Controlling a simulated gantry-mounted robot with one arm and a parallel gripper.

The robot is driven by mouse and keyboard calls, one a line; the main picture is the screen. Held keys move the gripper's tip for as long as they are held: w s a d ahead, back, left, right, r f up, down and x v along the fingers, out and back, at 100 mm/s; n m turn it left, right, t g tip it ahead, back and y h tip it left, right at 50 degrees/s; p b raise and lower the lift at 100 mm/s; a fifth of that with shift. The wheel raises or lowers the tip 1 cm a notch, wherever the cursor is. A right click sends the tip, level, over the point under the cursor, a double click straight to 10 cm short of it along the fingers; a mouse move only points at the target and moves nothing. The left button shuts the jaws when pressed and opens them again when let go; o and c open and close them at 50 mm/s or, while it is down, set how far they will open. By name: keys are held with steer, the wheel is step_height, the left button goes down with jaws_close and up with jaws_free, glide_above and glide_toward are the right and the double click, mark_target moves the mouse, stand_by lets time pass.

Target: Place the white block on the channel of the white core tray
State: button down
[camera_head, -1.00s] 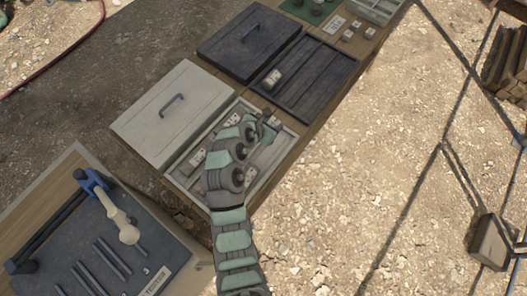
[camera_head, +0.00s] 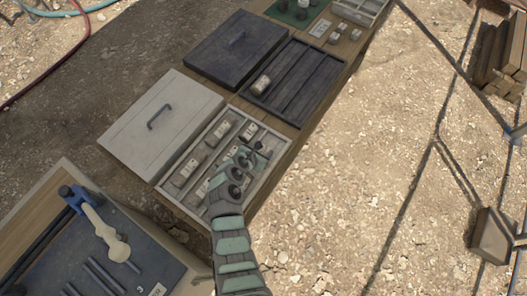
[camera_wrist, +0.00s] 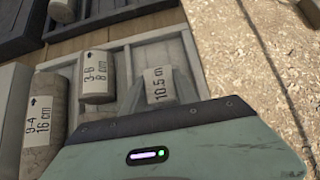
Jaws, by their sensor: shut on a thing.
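The white core tray (camera_head: 277,129) lies on the wooden bench and has several grey core pieces in its channels. It fills the upper middle of the wrist view, with its pale rim (camera_wrist: 110,46) showing. The white block (camera_wrist: 158,86), marked "10.5 m", sits between my fingers over the tray's right-hand channel. My gripper (camera_wrist: 158,68) is shut on it. I cannot tell whether the block touches the channel floor. In the head view my gripper (camera_head: 258,152) is at the tray's right side, and the wrist hides part of the tray.
A core piece marked "3-6 8 cm" (camera_wrist: 97,76) lies left of the block. A white lid (camera_head: 160,125) and a dark lid (camera_head: 235,47) lie left of the trays. A dark tray (camera_head: 297,82) holds one core. A tool board (camera_head: 150,265) is at lower left. Gravel lies right.

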steer(key=c, duration=0.9)
jaws_free()
steer(key=shift+c, duration=0.2)
